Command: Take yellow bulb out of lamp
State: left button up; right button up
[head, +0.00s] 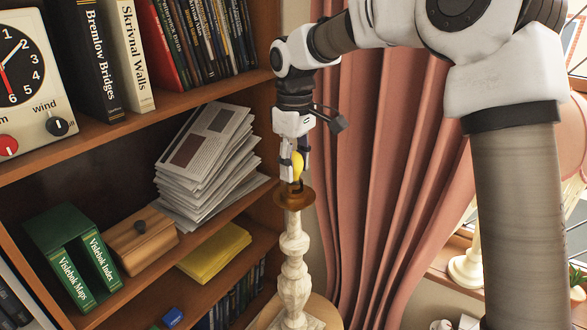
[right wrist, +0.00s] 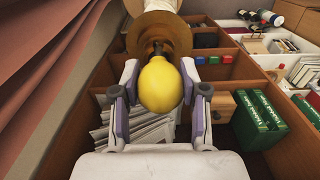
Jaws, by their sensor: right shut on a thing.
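The lamp (head: 293,262) has a pale carved column with a brown collar (head: 294,197) at its top. The yellow bulb (head: 298,166) is directly above the collar, between the fingers of my right gripper (head: 297,160), which points down. In the right wrist view the rounded yellow bulb (right wrist: 160,88) sits between the two fingers, which are shut on its sides. Beyond it are a dark socket part and the brown collar (right wrist: 150,30). The bulb's lower end is small and partly hidden, so I cannot tell whether it touches the socket. My left gripper is not in view.
A wooden bookcase (head: 225,88) stands left of the lamp, with a paper stack (head: 205,165), green books (head: 72,255) and a wooden box (head: 140,238). A pink curtain (head: 360,170) hangs close on the right. A window sill (head: 450,262) lies farther right.

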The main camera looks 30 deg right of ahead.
aim_at(295, 153)
jog(key=shift+r, duration=0.2)
jog(key=shift+r, duration=1.3)
jog(key=shift+r, duration=1.75)
